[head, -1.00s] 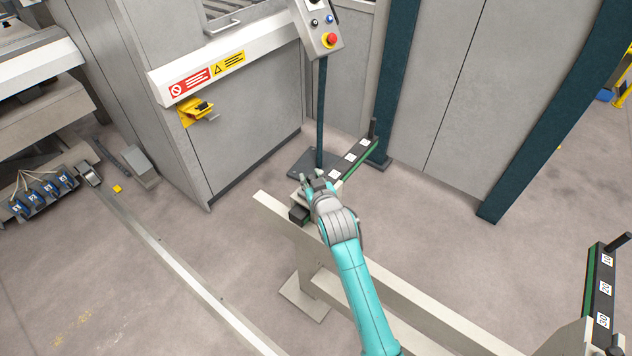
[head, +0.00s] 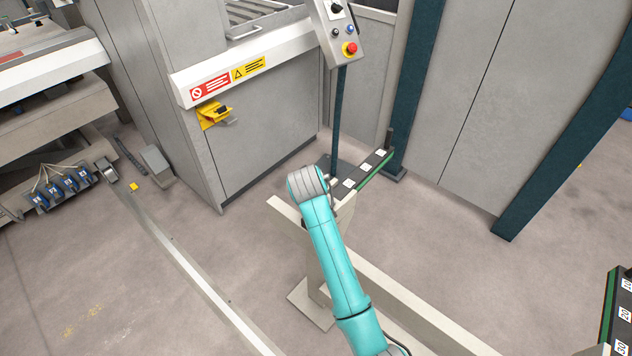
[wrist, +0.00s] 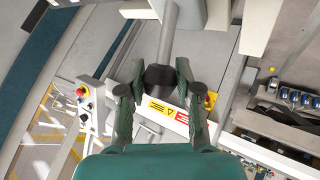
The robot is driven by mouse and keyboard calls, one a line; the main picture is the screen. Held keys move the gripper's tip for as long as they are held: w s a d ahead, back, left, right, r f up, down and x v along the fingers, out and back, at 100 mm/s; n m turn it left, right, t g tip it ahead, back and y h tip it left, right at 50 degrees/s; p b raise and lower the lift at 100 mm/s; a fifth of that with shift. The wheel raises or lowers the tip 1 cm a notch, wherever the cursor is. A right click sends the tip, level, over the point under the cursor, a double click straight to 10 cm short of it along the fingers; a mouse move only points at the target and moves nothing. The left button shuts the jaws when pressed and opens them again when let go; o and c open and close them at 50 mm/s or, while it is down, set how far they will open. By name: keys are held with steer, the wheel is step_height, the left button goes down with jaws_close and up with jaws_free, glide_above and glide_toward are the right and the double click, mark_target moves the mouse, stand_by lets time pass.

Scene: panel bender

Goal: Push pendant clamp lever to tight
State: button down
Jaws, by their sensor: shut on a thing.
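The pendant (head: 337,35), a grey box with a red button, stands on a dark post (head: 337,120) in the head view. It seems to show also at the left of the wrist view (wrist: 83,97). My gripper (wrist: 160,72) has its two dark fingers on either side of a grey rod (wrist: 168,40) with a round dark end (wrist: 160,78). It is shut on this rod end. I cannot tell for sure that the rod is the clamp lever, nor its tight or loose position. In the head view my own wrist hides my fingers and what they hold.
A beige rail (head: 400,308) runs below my arm. A dark numbered strip with a green edge (head: 365,172) lies beyond my wrist, and another (head: 617,318) is at the right. The grey machine cabinet (head: 265,130) stands behind. Floor at the left is mostly clear.

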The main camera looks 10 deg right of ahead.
stand_by(0.4)
steer(key=c, duration=0.8)
jaws_free()
steer(key=shift+w, duration=0.1)
steer(key=v, duration=1.2)
steer(key=shift+a, duration=0.1)
